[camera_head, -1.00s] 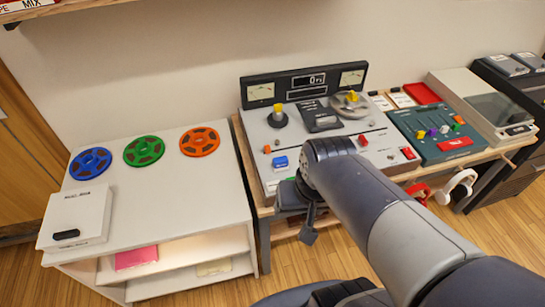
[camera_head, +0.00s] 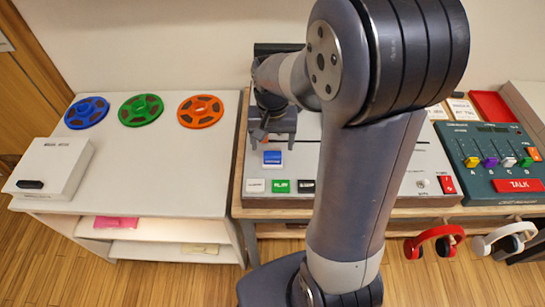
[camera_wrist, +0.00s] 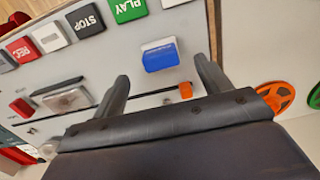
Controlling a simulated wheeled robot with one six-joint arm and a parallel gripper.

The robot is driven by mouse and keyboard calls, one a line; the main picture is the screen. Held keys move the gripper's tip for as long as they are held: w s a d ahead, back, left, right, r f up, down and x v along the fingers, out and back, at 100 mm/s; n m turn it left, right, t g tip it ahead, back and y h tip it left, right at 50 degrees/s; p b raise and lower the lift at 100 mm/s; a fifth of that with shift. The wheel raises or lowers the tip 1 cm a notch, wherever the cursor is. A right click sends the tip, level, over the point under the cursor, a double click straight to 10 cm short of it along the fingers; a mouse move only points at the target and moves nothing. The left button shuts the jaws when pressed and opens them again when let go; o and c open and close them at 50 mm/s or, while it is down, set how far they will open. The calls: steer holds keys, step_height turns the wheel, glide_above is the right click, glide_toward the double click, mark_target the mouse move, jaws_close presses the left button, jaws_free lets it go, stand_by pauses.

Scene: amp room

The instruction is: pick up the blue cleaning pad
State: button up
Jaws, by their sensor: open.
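The blue cleaning pad (camera_head: 272,158) is a small blue block with a white part, lying on the grey tape machine's left side. In the wrist view the pad (camera_wrist: 161,57) lies just ahead of and between the lines of my two fingers. My gripper (camera_head: 272,140) is over the machine, just behind the pad in the head view. It is open and empty; both fingers stand apart in the wrist view (camera_wrist: 162,71). I cannot tell how high the fingertips are above the panel.
A green PLAY button (camera_head: 281,187) and other buttons line the machine's front edge near the pad. A small orange knob (camera_wrist: 185,90) sits between my fingers. A white shelf with blue, green and orange (camera_head: 201,111) reels stands left. A TALK console (camera_head: 520,186) is right.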

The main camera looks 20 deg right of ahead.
mark_target(272, 153)
steer(key=f, duration=0.6)
steer(key=shift+w+d+f, duration=0.1)
steer(key=shift+w+f, duration=0.1)
steer(key=shift+c, duration=0.5)
steer(key=c, duration=1)
steer(key=shift+r, duration=0.1)
step_height(272, 153, up, 10)
steer(key=shift+f, duration=0.1)
